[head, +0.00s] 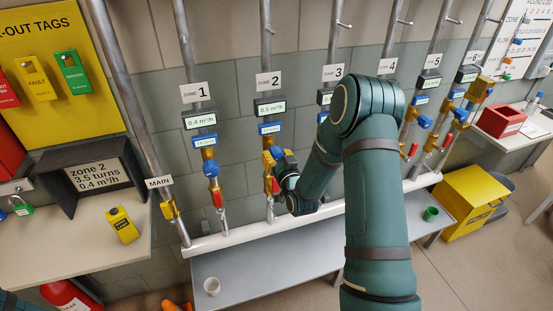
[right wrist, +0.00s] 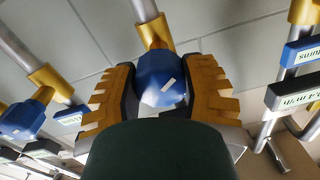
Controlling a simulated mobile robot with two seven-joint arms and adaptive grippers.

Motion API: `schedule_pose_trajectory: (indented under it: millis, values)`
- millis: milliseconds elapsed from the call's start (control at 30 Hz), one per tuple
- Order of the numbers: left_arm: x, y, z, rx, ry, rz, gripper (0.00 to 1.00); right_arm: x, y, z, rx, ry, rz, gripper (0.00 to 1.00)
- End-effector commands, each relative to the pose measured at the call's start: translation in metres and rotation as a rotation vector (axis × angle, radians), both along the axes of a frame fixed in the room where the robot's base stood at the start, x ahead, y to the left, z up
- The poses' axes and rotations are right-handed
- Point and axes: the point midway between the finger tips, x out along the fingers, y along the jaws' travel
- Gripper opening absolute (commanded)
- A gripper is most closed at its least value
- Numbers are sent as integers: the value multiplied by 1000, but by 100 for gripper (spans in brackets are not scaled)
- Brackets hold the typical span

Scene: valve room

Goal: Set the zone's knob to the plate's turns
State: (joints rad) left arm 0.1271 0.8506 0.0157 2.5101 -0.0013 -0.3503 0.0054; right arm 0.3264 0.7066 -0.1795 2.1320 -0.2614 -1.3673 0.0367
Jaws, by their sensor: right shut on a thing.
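The plate (head: 97,174) in the dark holder at the left reads "zone 2, 3.5 turns, 0.4 m³/h". The zone 2 sign (head: 269,82) hangs on its pipe, above a flow display (head: 271,108) reading 0.5 m³/h. A blue turns display (head: 269,128) sits below it, its text too small to read. My right gripper (head: 272,158) is at the zone 2 valve. In the right wrist view, its yellow fingers are shut on the blue knob (right wrist: 161,78), which has a white mark. The head view largely hides this knob. My left gripper is not in view.
Zone 1's pipe with its blue knob (head: 211,169) stands to the left. My right arm hides much of zones 3 and 4.

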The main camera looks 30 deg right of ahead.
Motion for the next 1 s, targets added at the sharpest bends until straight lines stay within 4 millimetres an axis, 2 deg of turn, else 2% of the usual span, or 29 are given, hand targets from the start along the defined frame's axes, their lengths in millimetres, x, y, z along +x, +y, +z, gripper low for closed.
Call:
schedule_pose_trajectory:
  millis: [33,100,300,733,767,833,867,1000]
  values:
    - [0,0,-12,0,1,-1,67,1,0,-4,-35,3,0,8]
    - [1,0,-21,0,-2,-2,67,1,0,-4,-91,16,1,8]
    - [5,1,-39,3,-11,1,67,0,0,-3,-223,50,0,8]
    - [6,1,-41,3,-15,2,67,0,-1,0,-269,64,-1,8]
    - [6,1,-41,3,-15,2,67,0,-1,0,-269,63,-1,50]
    - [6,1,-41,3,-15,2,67,0,-1,0,-269,63,-1,75]
    - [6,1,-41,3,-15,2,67,0,-1,0,-269,63,-1,79]
    - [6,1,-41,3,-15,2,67,0,-1,0,-268,63,-1,79]
